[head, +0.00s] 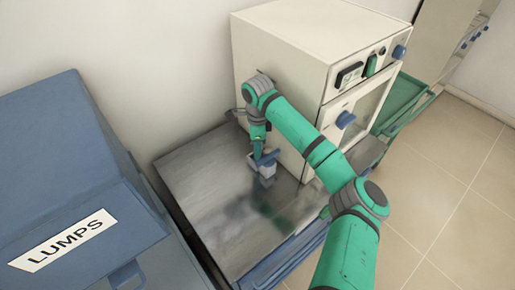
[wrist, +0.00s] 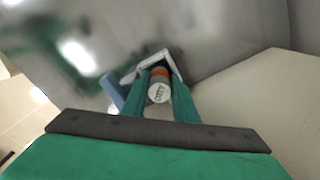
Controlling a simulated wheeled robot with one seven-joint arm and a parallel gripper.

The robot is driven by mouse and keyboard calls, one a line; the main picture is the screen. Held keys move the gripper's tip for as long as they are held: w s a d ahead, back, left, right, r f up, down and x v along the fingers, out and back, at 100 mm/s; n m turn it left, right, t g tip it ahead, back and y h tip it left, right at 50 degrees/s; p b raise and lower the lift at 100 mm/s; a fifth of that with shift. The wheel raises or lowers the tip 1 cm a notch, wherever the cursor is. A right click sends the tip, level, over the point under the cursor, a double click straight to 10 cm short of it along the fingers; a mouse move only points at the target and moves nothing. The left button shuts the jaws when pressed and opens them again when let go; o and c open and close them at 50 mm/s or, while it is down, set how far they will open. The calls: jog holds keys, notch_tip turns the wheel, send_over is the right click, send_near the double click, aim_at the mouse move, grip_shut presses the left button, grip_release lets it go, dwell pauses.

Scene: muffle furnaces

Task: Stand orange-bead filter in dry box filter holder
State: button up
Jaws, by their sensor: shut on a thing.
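My gripper (wrist: 160,95) points down and is shut on a small cylindrical filter (wrist: 158,91) with a pale, lettered end and an orange band. In the head view my gripper (head: 260,153) is low beside the cream cabinet, right above a small grey holder (head: 265,170) with a blue part. In the wrist view the holder's pale rim (wrist: 155,58) shows just beyond the filter, with the blue part to the left. The filter's far end is hidden, so I cannot tell whether it sits in the holder. The fingers hide the filter in the head view.
The holder stands on a metal bench top (head: 195,175), close to the cabinet (head: 285,60) with blue knobs. A blue bin labelled LUMPS (head: 60,150) stands at the left. The bench's left and front parts are clear. A green cart (head: 405,100) is behind right.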

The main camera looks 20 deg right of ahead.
jog(key=shift+f, duration=0.35)
jog(key=shift+f, duration=0.25)
jog(key=o, duration=0.8)
notch_tip(320, 180, up, 13)
jog(key=shift+r, duration=0.15)
dwell(0.5)
